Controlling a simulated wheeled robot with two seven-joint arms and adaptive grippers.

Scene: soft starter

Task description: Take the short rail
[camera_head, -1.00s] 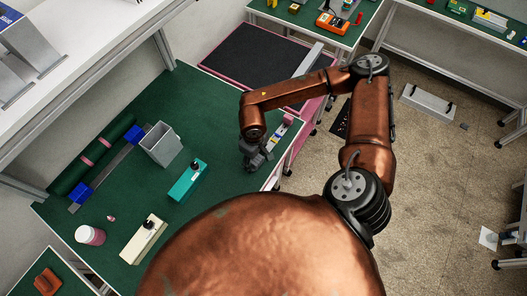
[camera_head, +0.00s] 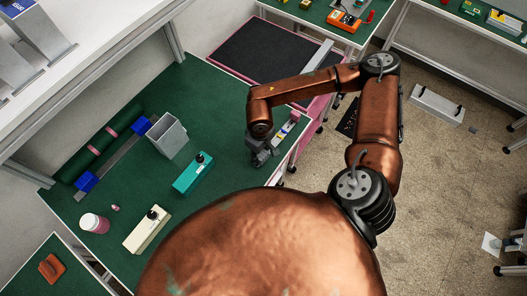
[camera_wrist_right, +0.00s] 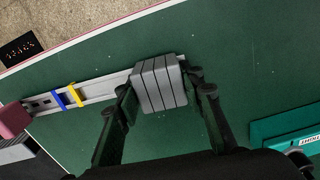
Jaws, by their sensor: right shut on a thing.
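The short rail (camera_wrist_right: 98,90) is a slim silver strip with a blue and a yellow band, lying along the green bench's edge. It also shows in the head view (camera_head: 285,132), beside my right gripper. A grey ribbed block (camera_wrist_right: 158,84) sits at one end of the rail. My right gripper (camera_wrist_right: 166,92) has a black finger on each side of this block and is shut on it. In the head view my right gripper (camera_head: 262,157) is low at the bench's right edge, and its fingertips are hard to make out. My left gripper is not in view.
A teal box (camera_head: 193,174), an open grey bin (camera_head: 167,136), a cream box (camera_head: 147,229) and a pink-white jar (camera_head: 94,223) stand on the green bench. A longer rail (camera_head: 122,153) with blue blocks lies at the back left.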

